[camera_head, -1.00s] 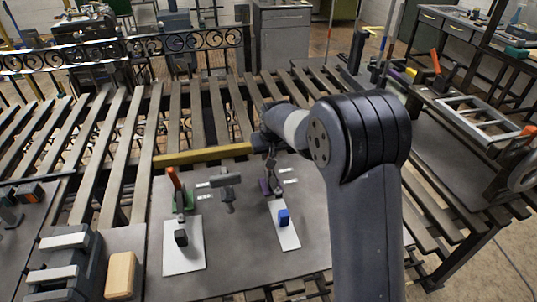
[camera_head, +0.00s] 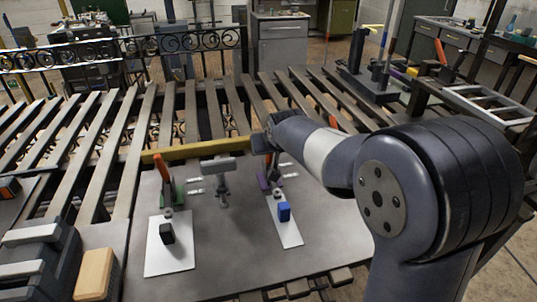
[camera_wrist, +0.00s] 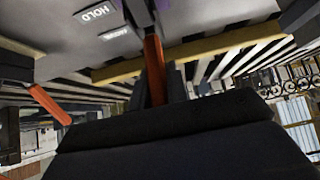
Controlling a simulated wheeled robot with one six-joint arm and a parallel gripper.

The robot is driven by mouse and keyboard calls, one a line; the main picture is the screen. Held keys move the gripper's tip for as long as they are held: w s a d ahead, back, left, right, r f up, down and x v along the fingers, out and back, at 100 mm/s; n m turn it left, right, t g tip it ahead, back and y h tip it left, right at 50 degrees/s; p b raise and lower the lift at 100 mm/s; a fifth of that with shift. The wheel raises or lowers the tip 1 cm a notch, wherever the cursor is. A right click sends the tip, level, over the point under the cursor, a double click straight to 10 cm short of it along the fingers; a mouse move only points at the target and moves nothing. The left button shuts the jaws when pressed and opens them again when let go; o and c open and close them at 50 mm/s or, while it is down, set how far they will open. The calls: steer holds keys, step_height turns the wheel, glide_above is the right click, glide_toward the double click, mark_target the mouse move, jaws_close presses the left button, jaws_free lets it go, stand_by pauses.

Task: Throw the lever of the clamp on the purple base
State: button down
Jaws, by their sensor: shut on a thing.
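The clamp on the purple base (camera_head: 263,181) stands right of centre on the grey plate, and its orange lever (camera_head: 270,163) points up. In the wrist view the lever (camera_wrist: 154,66) stands between the fingers of my gripper (camera_wrist: 156,88), with a bit of purple behind it. My gripper is shut on this lever. In the head view my gripper (camera_head: 264,140) is at the lever's upper end, its fingers partly hidden by my wrist. A second clamp, on a green base (camera_head: 179,194), has an upright orange lever (camera_head: 164,167) and stands to the left.
A yellow bar (camera_head: 200,149) runs behind the clamps. A grey T-shaped fixture (camera_head: 219,166) stands between them. White strips hold a blue block (camera_head: 284,212) and a black block (camera_head: 167,234). A HOLD label (camera_wrist: 96,13) lies near the purple base. The plate's front is clear.

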stand_by(0.3)
steer(key=c, duration=1.4)
jaws_free()
steer(key=shift+o, duration=0.2)
steer(key=shift+s+r, duration=0.1)
steer(key=v, duration=1)
steer(key=shift+s, duration=0.3)
steer(key=shift+d+r, duration=0.1)
steer(key=x, duration=1.1)
steer(key=shift+r, duration=0.15)
